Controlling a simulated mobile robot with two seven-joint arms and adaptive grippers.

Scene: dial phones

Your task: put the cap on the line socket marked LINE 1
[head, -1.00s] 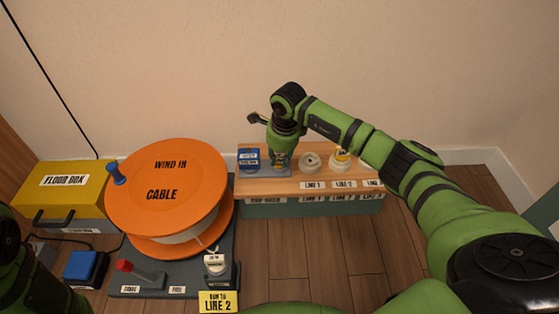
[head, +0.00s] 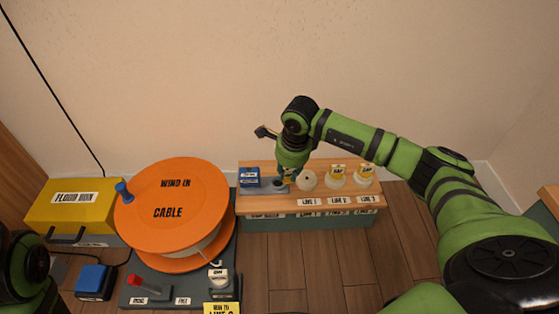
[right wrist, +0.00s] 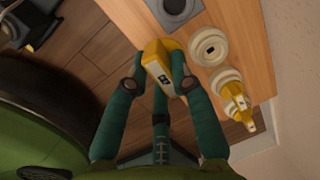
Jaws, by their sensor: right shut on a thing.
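My right gripper (head: 288,182) is shut on a yellow cap (right wrist: 158,66), just left of the line socket marked LINE 1 (head: 307,181). In the right wrist view the fingers grip the cap from both sides, near the shelf's edge. The LINE 1 socket also shows in that view (right wrist: 208,47), pale, round and bare. I cannot tell the cap's exact height. The grey plate (head: 262,190) with a dark round recess is left of the gripper. My left gripper is not in view; only part of my left arm shows.
Sockets LINE 2 (head: 336,181) and LINE 3 (head: 363,179) bear yellow tops to the right. A blue box (head: 249,177) stands at the shelf's left end. An orange cable reel (head: 172,207) and a yellow floor box (head: 74,205) are further left. The wall is close behind.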

